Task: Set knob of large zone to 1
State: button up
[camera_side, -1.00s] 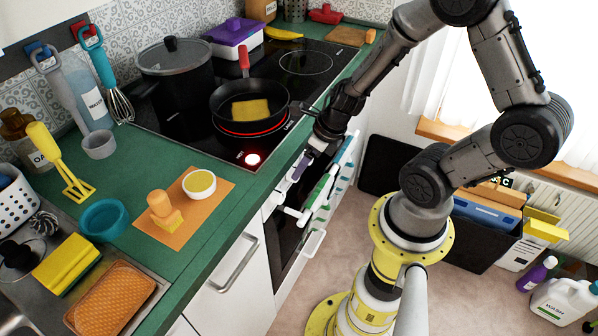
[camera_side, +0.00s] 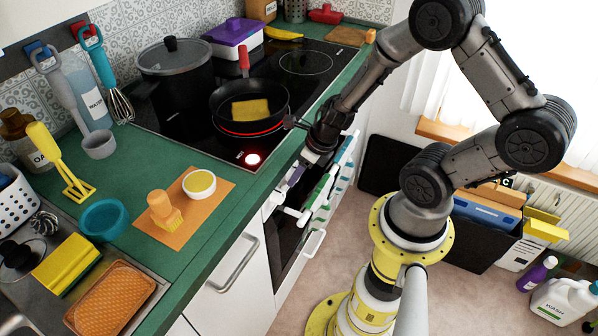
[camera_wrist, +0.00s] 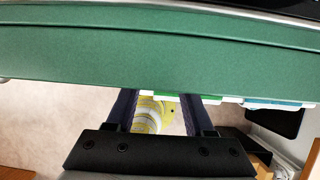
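The black cooktop (camera_side: 185,118) is set in the green counter. A frying pan (camera_side: 250,107) holding a yellow slab stands on a zone glowing red under its rim. The oven front (camera_side: 292,235) below carries small pale and purple parts (camera_side: 296,174); I cannot tell which is the large zone's knob. My gripper (camera_side: 296,122) is at the counter's front edge, right of the pan. In the wrist view my gripper's two fingers (camera_wrist: 155,98) are apart with nothing between them, below the green counter edge (camera_wrist: 150,60).
A white drawer front with a handle (camera_side: 237,265) is to the left.

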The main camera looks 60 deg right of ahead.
grip_shut()
jog(key=shift+d+f+m+y, duration=0.1)
jog(key=shift+m+y, duration=0.05)
jog(key=shift+y, duration=0.5)
jog(key=shift+d+m+y, duration=0.1)
jog(key=shift+m+y, duration=0.05)
jog(key=shift+y, duration=0.5)
jog(key=shift+o, duration=2.3)
grip_release()
jog(key=v, duration=1.4)
